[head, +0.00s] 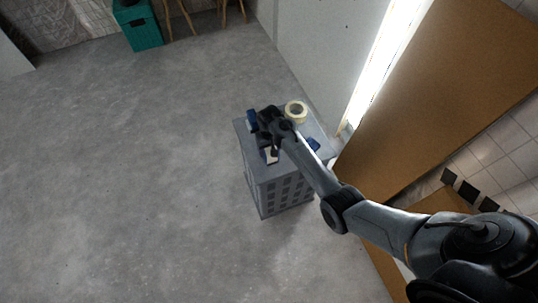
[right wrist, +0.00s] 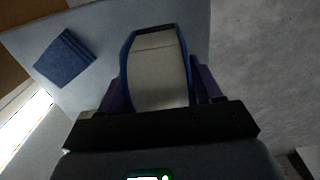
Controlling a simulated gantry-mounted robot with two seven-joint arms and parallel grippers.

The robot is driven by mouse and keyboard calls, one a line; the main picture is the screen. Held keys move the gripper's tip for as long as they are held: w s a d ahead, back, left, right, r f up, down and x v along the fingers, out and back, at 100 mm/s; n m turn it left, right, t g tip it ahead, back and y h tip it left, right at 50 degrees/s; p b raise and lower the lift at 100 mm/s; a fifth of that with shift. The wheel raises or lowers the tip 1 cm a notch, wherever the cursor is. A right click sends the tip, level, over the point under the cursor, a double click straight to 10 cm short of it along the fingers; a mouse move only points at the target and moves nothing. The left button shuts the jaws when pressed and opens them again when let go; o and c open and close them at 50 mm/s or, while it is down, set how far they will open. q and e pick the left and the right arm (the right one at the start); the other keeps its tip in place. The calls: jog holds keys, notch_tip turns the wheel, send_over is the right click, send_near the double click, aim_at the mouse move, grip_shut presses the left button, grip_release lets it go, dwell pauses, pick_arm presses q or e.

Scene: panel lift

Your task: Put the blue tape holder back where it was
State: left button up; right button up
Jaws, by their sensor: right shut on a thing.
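My right gripper (head: 270,137) is over the top of a grey crate-like stand (head: 286,188). In the right wrist view its jaws (right wrist: 160,90) are shut on the blue tape holder (right wrist: 158,70), which has blue edges and a pale grey middle. The holder also shows in the head view (head: 269,155), partly hidden by the gripper. Whether it touches the stand's top, I cannot tell. My left gripper is not in view.
A cream tape roll (head: 296,111) and a small blue block (head: 314,144) lie on the stand; the block also shows in the wrist view (right wrist: 65,57). A blue patch (head: 252,119) is beside my gripper. A brown panel (head: 430,100) stands right. Floor at left is clear.

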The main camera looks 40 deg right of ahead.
jog(key=shift+f+b, duration=0.8)
jog(key=shift+f, duration=1.3)
jog(key=o, duration=1)
jog(key=shift+r, duration=0.1)
